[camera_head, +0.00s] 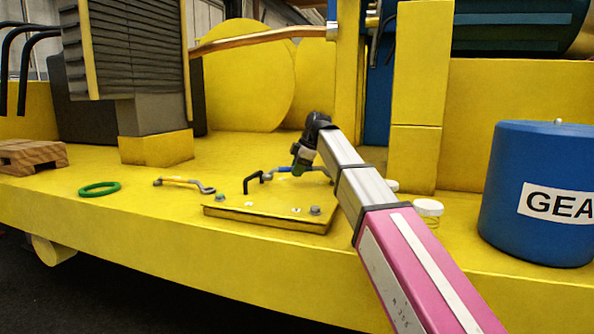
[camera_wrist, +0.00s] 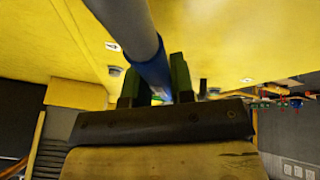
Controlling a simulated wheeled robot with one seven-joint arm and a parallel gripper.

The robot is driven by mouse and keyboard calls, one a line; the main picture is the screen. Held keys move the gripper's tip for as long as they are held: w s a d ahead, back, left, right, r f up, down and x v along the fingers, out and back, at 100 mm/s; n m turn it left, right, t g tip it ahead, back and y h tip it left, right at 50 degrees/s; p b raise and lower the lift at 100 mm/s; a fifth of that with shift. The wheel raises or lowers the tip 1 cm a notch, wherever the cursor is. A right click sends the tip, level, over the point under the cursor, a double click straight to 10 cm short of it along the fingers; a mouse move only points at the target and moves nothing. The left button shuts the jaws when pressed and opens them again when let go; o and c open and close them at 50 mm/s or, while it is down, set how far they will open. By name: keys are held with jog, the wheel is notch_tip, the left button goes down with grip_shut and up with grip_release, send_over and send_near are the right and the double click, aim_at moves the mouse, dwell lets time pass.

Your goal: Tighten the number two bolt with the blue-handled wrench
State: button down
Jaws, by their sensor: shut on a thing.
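My gripper (camera_head: 299,167) is at the far edge of the yellow plate (camera_head: 265,218), tilted downward. In the wrist view its green fingers (camera_wrist: 155,80) are shut on the blue handle of the wrench (camera_wrist: 148,68). The grey shank runs toward the top left of that view, close to the camera. In the head view the wrench (camera_head: 285,170) is small and partly hidden by my gripper. Bolt heads show on the plate at its left corner (camera_head: 222,195) and near right corner (camera_head: 315,210), beside small white labels.
A black bent handle (camera_head: 252,182) stands on the plate's far side. Another wrench (camera_head: 185,183) and a green ring (camera_head: 99,190) lie on the deck to the left. A wooden block (camera_head: 30,157) is far left. A white-lidded jar (camera_head: 428,210) and blue drum (camera_head: 535,195) stand right.

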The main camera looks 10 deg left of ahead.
jog(key=shift+f, duration=1.05)
dwell(0.6)
jog(key=shift+w+a+m, duration=0.15)
jog(key=shift+w+m, duration=0.25)
jog(key=shift+w, duration=0.1)
jog(key=shift+w+a+m+t, duration=0.15)
jog(key=shift+w+m+t, duration=0.15)
jog(key=shift+t, duration=0.1)
jog(key=shift+w, duration=0.1)
dwell(0.4)
jog(key=shift+w+m, duration=0.3)
jog(key=shift+m, duration=0.1)
jog(key=shift+s, duration=0.1)
